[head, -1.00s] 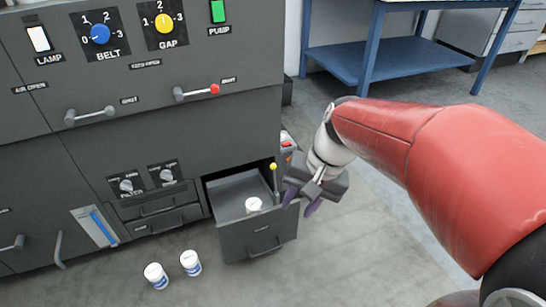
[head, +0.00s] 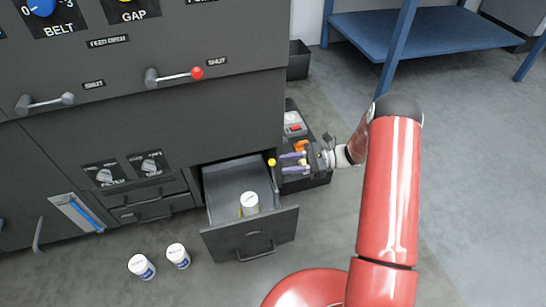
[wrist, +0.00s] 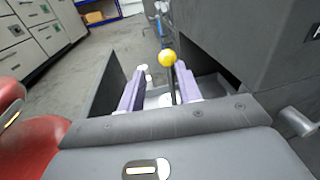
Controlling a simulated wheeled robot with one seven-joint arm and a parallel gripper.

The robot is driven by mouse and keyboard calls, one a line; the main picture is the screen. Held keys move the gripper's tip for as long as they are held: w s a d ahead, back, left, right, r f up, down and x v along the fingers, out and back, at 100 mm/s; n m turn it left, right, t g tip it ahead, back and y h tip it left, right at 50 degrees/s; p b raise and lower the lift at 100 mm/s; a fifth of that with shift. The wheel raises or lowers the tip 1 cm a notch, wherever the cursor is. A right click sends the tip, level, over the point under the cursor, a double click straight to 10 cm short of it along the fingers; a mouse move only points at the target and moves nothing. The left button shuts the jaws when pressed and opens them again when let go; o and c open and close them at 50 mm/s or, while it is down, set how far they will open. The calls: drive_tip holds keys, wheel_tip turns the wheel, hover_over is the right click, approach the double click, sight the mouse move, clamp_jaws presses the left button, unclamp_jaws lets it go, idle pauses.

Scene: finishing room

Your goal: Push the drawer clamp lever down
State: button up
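The drawer (head: 258,238) is pulled out low on the grey cabinet. The clamp lever is a thin dark stem with a yellow knob (head: 272,162) at the drawer's right side. In the wrist view the yellow knob (wrist: 167,58) stands on its upright stem. My gripper (head: 282,163) is just right of the knob in the head view, its two purple fingers pointing left towards it. In the wrist view my gripper (wrist: 160,72) is open, with the lever seen between the fingers, nearer the right one. I cannot tell whether they touch. A white jar (head: 249,203) stands in the drawer.
Two white jars (head: 142,267) (head: 178,256) stand on the floor in front of the cabinet. A dark bin (head: 318,182) with red and orange items is behind my gripper, beside the cabinet. A blue bench (head: 430,32) stands at the back right. The right floor is clear.

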sight(274, 177)
drive_tip(key=a+f, duration=0.1)
drive_tip(key=a, duration=0.6)
drive_tip(key=shift+w+a+f+m+t+y, duration=0.2)
drive_tip(key=shift+f+m+t+y, duration=0.1)
drive_tip(key=shift+m+y, duration=0.1)
drive_tip(key=shift+d, duration=0.1)
drive_tip(key=shift+c, duration=0.4)
clamp_jaws()
drive_tip(key=shift+r, duration=0.1)
